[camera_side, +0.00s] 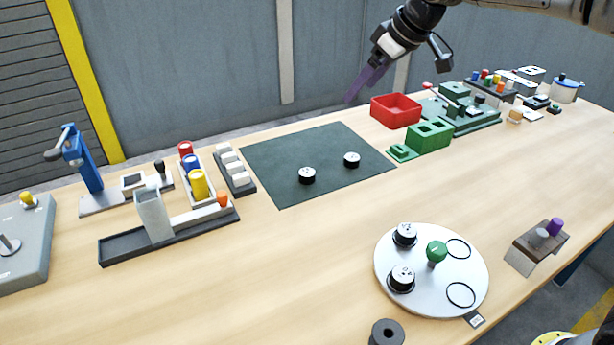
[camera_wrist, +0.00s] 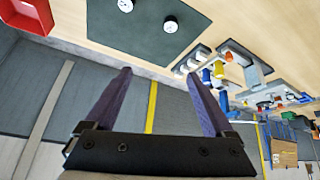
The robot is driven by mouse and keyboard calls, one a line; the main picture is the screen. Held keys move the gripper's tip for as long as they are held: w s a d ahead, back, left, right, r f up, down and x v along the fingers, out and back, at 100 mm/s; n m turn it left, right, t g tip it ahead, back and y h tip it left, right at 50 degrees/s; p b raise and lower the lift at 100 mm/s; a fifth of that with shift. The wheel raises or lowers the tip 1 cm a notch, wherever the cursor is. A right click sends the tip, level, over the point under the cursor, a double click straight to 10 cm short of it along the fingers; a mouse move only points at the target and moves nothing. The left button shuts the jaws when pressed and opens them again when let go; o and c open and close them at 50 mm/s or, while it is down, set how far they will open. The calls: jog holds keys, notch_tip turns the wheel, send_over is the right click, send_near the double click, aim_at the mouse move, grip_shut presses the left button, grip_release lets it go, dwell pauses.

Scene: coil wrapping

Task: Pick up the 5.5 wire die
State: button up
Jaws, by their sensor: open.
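Two short black dies with white tops stand on the dark green mat (camera_side: 270,150): a left die (camera_side: 307,176) and a right die (camera_side: 352,160). Two more, a rear die (camera_side: 405,235) and a front die (camera_side: 401,279), sit on the white round plate (camera_side: 450,290). Their markings are too small to read, so I cannot tell which is 5.5. My gripper (camera_side: 352,98) is high above the back of the table, well apart from every die. In the wrist view my gripper (camera_wrist: 160,73) has its purple fingers wide apart and empty, with two dies (camera_wrist: 125,5) (camera_wrist: 170,25) on the mat beyond.
The plate has a green knob (camera_side: 436,251) and two empty black rings. A red bin (camera_side: 396,110) and green blocks (camera_side: 429,135) stand right of the mat. Left of it are coloured cylinders (camera_side: 198,183) and a grey upright block (camera_side: 152,213).

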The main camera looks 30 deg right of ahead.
jog(key=w+a+r+x, duration=0.1)
jog(key=x, duration=0.7)
jog(key=g, duration=0.2)
send_near(307, 172)
jog(key=x, duration=0.2)
jog(key=shift+s+f, duration=0.15)
jog(key=shift+f, duration=0.25)
jog(key=shift+x, duration=3)
jog(key=shift+r, duration=0.1)
jog(key=shift+r, duration=0.1)
grip_shut()
